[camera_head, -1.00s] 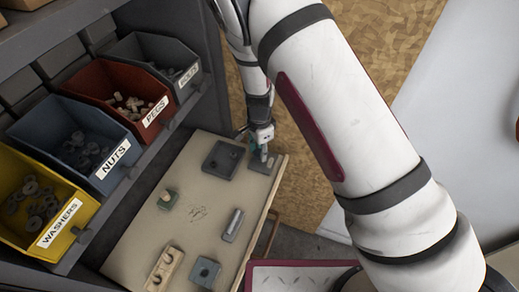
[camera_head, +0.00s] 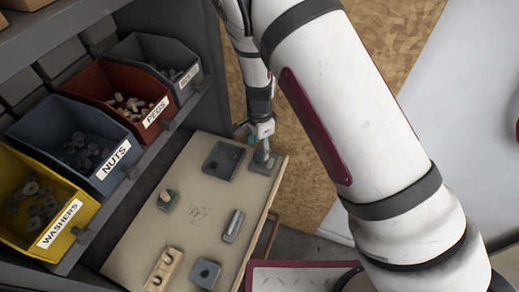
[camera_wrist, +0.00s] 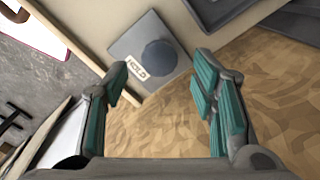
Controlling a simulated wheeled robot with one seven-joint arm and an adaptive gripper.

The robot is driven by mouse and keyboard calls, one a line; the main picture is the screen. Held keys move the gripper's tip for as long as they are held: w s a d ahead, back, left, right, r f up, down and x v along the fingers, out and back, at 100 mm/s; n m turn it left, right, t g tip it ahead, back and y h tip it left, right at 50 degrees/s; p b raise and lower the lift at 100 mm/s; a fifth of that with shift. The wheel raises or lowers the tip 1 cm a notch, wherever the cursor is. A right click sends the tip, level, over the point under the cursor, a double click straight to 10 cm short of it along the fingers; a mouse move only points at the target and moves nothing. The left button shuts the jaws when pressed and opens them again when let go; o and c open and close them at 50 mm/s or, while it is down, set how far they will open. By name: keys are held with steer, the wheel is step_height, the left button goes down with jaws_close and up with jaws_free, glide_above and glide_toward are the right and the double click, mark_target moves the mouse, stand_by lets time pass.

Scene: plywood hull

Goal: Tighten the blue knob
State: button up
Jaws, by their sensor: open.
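The blue knob (camera_wrist: 159,56) is a dull blue-grey round cap on a grey square plate (camera_wrist: 127,46) with a small white label, partly readable. In the head view the knob (camera_head: 262,154) stands on its plate at the far right corner of the light board. My gripper (camera_wrist: 161,78) is open, with one teal-padded finger on each side of the picture. The knob shows beyond the gap between the fingertips, not between the pads. In the head view my gripper (camera_head: 254,138) is just above and behind the knob, seemingly clear of it.
Labelled bins, including the yellow washers bin (camera_head: 50,235), line the left.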

mark_target(260, 154)
step_height(260, 154, up, 10)
steer(key=shift+f, duration=0.25)
steer(key=shift+r, duration=0.1)
stand_by(0.4)
